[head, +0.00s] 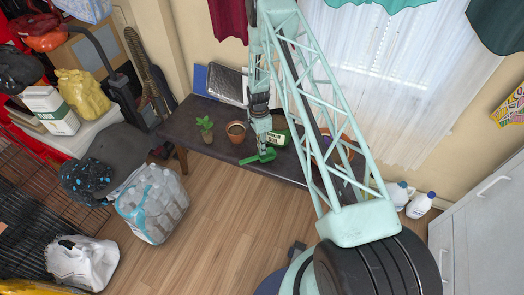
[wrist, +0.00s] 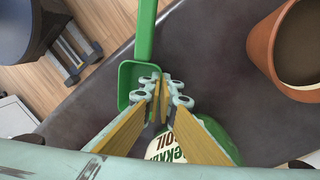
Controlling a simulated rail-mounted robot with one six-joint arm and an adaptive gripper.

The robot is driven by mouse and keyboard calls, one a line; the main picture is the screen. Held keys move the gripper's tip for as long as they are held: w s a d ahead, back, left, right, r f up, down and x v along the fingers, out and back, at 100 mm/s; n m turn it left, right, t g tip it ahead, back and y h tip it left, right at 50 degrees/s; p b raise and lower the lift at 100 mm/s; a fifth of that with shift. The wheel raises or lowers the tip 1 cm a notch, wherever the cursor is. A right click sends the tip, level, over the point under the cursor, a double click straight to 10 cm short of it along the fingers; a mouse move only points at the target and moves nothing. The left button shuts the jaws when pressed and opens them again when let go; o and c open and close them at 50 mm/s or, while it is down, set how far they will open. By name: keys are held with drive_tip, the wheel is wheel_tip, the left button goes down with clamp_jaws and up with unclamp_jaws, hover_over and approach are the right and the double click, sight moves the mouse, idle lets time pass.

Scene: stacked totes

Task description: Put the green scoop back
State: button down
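The green scoop (head: 252,160) is at the front edge of the dark table, under my gripper (head: 264,150) in the head view. In the wrist view the scoop's (wrist: 144,35) handle points to the top of the picture, and its bowl lies at the fingertips. My gripper (wrist: 159,88) has its fingertips close together at the bowl's side, and they look shut on it. The fingers hide part of the bowl. I cannot tell whether the scoop touches the table. A green and white soil bag (head: 279,137) is just behind and right of the gripper.
A terracotta pot (head: 236,136) and a potted plant (head: 205,134) stand left of the gripper on the table (head: 183,129). A larger pot (head: 343,152) is to the right, partly behind my arm. Bottles in wrap (head: 152,205) stand on the floor at left.

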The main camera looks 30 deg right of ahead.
drive_tip(key=c, duration=3.4)
unclamp_jaws()
drive_tip(key=shift+f, duration=0.15)
drive_tip(key=o, duration=0.5)
drive_tip(key=shift+r, duration=0.2)
drive_tip(key=shift+w+d+r+p, duration=0.1)
drive_tip(key=shift+w+r+p, duration=0.2)
drive_tip(key=shift+r, duration=1.65)
drive_tip(key=shift+w+a+r+p, duration=0.1)
drive_tip(key=shift+w+r+p, duration=0.2)
drive_tip(key=shift+r, duration=1.7)
drive_tip(key=shift+w+d+r+p, duration=0.1)
drive_tip(key=shift+w+r+p, duration=0.2)
drive_tip(key=shift+r, duration=1.65)
